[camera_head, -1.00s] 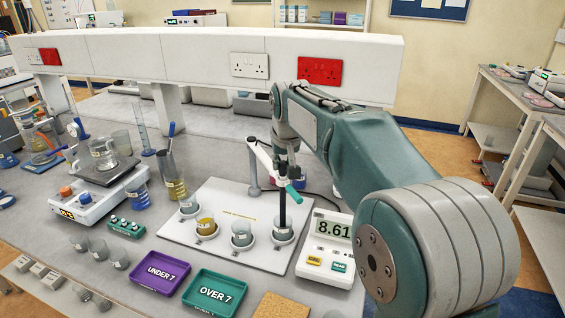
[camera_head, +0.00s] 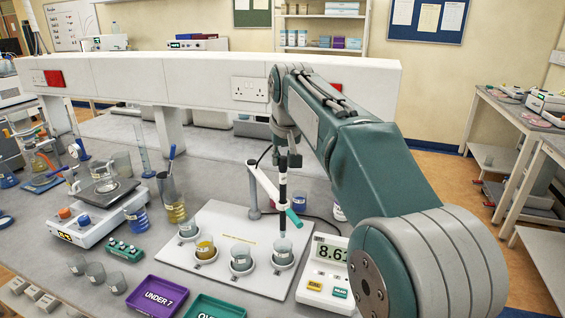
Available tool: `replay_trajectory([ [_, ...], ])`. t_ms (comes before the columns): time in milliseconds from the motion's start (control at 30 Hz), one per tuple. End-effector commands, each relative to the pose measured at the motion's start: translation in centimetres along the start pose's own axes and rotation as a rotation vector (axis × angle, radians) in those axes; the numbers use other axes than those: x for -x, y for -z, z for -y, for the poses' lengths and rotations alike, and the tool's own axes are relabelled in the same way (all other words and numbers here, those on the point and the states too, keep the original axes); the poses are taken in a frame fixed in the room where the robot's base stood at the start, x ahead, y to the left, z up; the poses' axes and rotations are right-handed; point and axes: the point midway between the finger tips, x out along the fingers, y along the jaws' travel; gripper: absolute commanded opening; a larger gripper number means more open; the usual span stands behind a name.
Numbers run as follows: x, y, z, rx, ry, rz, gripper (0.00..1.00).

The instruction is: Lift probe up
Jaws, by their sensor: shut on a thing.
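My gripper (camera_head: 286,140) is shut on the upper part of the probe (camera_head: 283,188), a slim dark rod with light bands. The probe hangs upright above the rightmost beaker (camera_head: 283,250) of the row on the white board (camera_head: 215,222). Its pale tip is near the beaker's mouth; whether it is fully clear of the rim I cannot tell. A white stand arm with a teal end (camera_head: 293,216) slants down beside the probe. The pH meter (camera_head: 325,272) to the right shows a reading starting 8.6. The fingers are small and partly hidden by my arm.
Several beakers stand in the board's row, one with amber liquid (camera_head: 205,250). A purple UNDER 7 tray (camera_head: 157,296) and a green OVER 7 tray (camera_head: 214,308) lie in front. A white socket rail (camera_head: 200,80) runs behind.

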Motion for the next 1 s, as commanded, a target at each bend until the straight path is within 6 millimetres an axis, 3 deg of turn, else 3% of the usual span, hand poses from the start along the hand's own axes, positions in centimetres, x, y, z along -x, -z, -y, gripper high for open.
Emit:
replay_trajectory([
  [100, 0.6, 0.3, 0.1, 0.0, 0.002, -0.019, 0.0],
  [133, 0.6, 0.3, 0.1, 0.0, 0.002, -0.019, 0.38],
  [200, 0.6, 0.2, 0.1, 0.0, 0.001, -0.019, 0.63],
  [667, 1.0, 0.1, 0.0, 0.0, 0.001, -0.011, 0.63],
  [1000, 7.5, 0.2, 0.1, 0.0, 0.001, -0.015, 0.63],
])
